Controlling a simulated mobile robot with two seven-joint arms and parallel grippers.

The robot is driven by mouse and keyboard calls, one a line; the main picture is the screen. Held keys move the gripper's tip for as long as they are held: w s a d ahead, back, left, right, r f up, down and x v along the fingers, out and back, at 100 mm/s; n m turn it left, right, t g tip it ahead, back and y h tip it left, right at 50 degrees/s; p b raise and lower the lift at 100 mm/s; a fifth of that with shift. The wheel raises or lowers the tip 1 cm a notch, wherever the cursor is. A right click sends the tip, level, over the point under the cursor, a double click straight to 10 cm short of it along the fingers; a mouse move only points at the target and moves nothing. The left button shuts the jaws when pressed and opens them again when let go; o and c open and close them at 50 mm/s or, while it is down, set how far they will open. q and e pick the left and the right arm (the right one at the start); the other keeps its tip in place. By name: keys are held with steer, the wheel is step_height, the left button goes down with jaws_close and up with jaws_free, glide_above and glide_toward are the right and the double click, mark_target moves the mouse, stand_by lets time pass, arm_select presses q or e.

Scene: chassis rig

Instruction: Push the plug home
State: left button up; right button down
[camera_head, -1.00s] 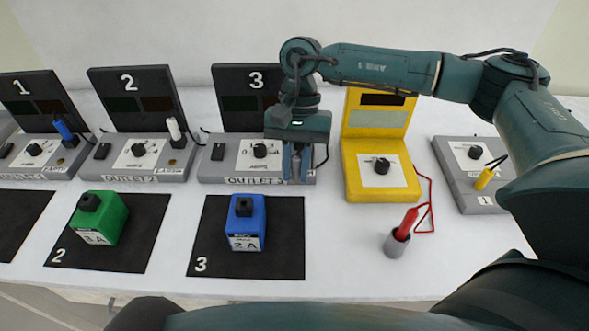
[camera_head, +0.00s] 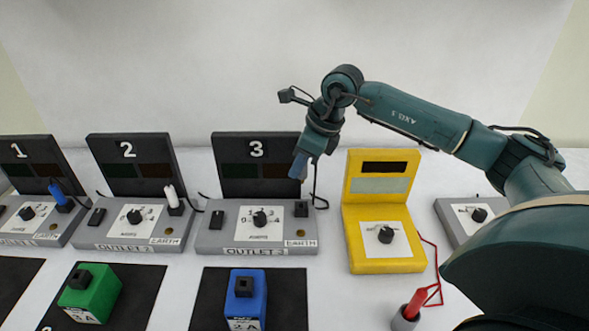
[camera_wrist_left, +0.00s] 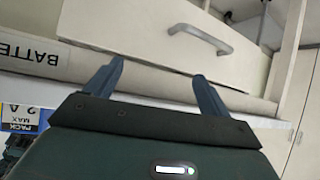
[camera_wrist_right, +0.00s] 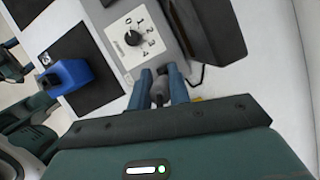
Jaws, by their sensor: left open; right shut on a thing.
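My right gripper (camera_head: 298,167) is raised above the right end of outlet 3 (camera_head: 228,237), apart from it. In the right wrist view its fingers (camera_wrist_right: 160,76) are shut on a grey plug (camera_wrist_right: 158,92), partly hidden between them. A black cable (camera_head: 316,185) hangs from beside this gripper to the outlet's right side. The black socket (camera_head: 301,208) on outlet 3 shows with nothing in it. My left gripper (camera_wrist_left: 159,72) is open and empty in the left wrist view and outside the head view.
Outlet 2 holds a white plug (camera_head: 171,196); outlet 1 holds a blue one (camera_head: 57,193). A yellow meter (camera_head: 384,240) stands right of outlet 3. A blue pack (camera_head: 245,300) and a green pack (camera_head: 90,292) sit in front. A red probe (camera_head: 415,303) stands at front right.

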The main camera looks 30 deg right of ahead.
mark_target(299, 176)
arm_select(q)
steer(key=shift+w+d+f+b, duration=0.1)
steer(key=shift+b, duration=0.25)
arm_select(e)
steer(key=shift+f, duration=0.15)
step_height(299, 176, down, 4)
steer(key=b, duration=0.3)
steer(key=shift+r, duration=0.2)
arm_select(q)
steer(key=shift+w+d+f+t+h+b, duration=0.2)
steer(key=shift+d+f+t+h+b, duration=0.2)
steer(key=shift+d+f+h+b, duration=0.25)
arm_select(e)
steer(key=shift+f, duration=1)
arm_select(q)
steer(key=shift+f+y, duration=0.1)
steer(key=shift+y, duration=0.15)
steer(key=shift+f+b, duration=0.2)
steer(key=shift+b, duration=0.15)
steer(key=shift+f+b, duration=1.25)
arm_select(e)
steer(key=shift+f, duration=1.45)
arm_select(q)
steer(key=shift+r, duration=0.1)
arm_select(e)
steer(key=c, duration=1.2)
jaws_free()
steer(key=shift+c, duration=0.2)
